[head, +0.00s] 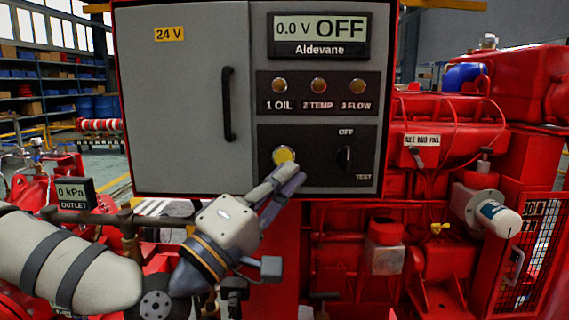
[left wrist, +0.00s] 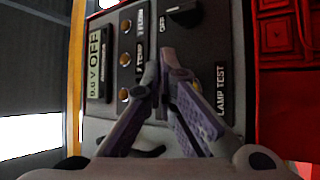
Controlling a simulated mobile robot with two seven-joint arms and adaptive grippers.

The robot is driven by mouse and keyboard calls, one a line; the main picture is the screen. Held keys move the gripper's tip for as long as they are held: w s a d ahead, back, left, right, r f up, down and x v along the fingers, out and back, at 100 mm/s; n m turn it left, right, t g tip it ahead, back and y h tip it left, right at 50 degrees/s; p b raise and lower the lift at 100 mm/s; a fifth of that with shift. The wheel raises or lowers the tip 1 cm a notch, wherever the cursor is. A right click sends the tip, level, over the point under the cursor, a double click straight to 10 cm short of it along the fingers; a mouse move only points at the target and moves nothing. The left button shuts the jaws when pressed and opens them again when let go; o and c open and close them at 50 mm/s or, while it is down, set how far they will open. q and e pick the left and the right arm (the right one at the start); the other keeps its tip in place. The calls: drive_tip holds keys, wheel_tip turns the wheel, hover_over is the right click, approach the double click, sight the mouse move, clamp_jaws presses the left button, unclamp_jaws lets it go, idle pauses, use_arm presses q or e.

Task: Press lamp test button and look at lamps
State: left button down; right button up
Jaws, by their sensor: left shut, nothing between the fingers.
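The grey control panel (head: 190,110) faces me in the head view. The yellow round button (head: 284,155) sits on its lower black plate. My left gripper (head: 290,172) is shut and empty, its fingertips just below the button; I cannot tell whether they touch it. In the left wrist view the shut fingers (left wrist: 161,66) cover part of the plate, beside the LAMP TEST label (left wrist: 221,90). Three lamps, the OIL lamp (head: 279,85), TEMP lamp (head: 318,85) and FLOW lamp (head: 357,85), look dull amber, with no clear glow. My right gripper is not in view.
The display (head: 318,36) above the lamps reads 0.0 V OFF. A black knob (head: 346,158) with OFF and TEST marks is right of the button. A door handle (head: 228,104) stands out at left. Red pumpset parts (head: 440,125) and pipes crowd the right and below.

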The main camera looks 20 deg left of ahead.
sight(284, 158)
use_arm(q)
drive_tip(key=shift+w+a, duration=0.25)
drive_tip(key=shift+w, duration=0.55)
drive_tip(key=shift+w+a, duration=0.2)
drive_tip(key=shift+w, duration=0.6)
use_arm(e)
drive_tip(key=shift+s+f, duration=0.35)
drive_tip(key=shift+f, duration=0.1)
use_arm(q)
drive_tip(key=shift+w+b, duration=0.15)
drive_tip(key=shift+b, duration=0.15)
drive_tip(key=shift+w+a, duration=0.1)
drive_tip(key=shift+w, duration=0.15)
drive_tip(key=shift+w+a, duration=0.1)
drive_tip(key=shift+w, duration=0.3)
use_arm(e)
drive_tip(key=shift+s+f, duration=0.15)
use_arm(q)
drive_tip(key=shift+s, duration=0.1)
drive_tip(key=shift+s+d, duration=0.2)
drive_tip(key=shift+s, duration=0.5)
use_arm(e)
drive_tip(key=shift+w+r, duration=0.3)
